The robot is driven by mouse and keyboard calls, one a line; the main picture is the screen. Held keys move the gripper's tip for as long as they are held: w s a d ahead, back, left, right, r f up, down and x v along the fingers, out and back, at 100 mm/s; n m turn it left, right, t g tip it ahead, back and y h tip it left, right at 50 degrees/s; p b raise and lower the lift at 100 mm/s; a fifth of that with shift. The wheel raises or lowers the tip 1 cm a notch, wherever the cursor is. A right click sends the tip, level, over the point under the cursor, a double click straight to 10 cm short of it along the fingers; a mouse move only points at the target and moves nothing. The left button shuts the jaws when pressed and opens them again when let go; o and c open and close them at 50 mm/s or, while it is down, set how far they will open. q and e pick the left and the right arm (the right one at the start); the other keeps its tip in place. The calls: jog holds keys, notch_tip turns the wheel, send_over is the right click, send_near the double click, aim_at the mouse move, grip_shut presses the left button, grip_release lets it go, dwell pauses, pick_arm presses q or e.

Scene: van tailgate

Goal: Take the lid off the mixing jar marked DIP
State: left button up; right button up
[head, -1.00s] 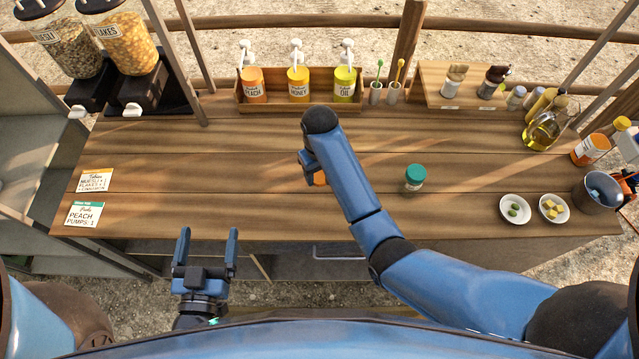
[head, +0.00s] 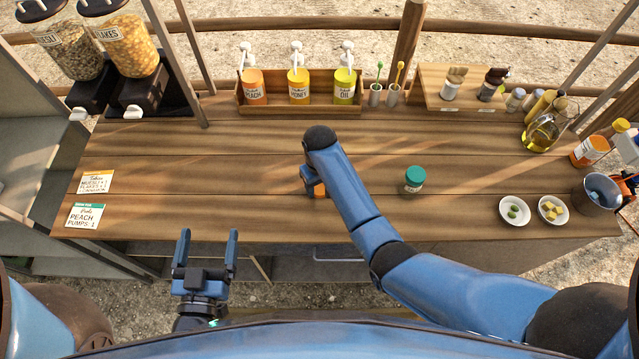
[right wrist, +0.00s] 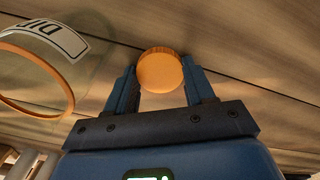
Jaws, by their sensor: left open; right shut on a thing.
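My right gripper (right wrist: 160,78) is shut on an orange round lid (right wrist: 158,70) in the right wrist view, with a finger on each side of it. The clear mixing jar marked DIP (right wrist: 68,42) is at the left of that view, beside the gripper and apart from the held lid. Its orange rim (right wrist: 36,114) shows as an open ring. In the head view my right arm covers most of this area; a small orange patch (head: 319,190) shows beside the gripper, and I cannot tell whether it is lid or jar. My left gripper (head: 208,236) is open and empty in front of the counter.
A teal-lidded jar (head: 414,180) stands right of my right arm on the counter (head: 230,160). Two small dishes (head: 514,210) (head: 553,209) are further right. Pump bottles (head: 299,86) stand at the back. Two cards (head: 85,215) (head: 97,183) lie left. The counter's left middle is clear.

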aim_at(319, 188)
jog(key=o, duration=1.2)
jog(key=shift+f, duration=0.1)
jog(key=shift+c, duration=0.2)
jog(key=shift+r, duration=0.5)
notch_tip(319, 188, up, 11)
jog(key=shift+r+p, duration=0.2)
jog(key=shift+p, duration=0.25)
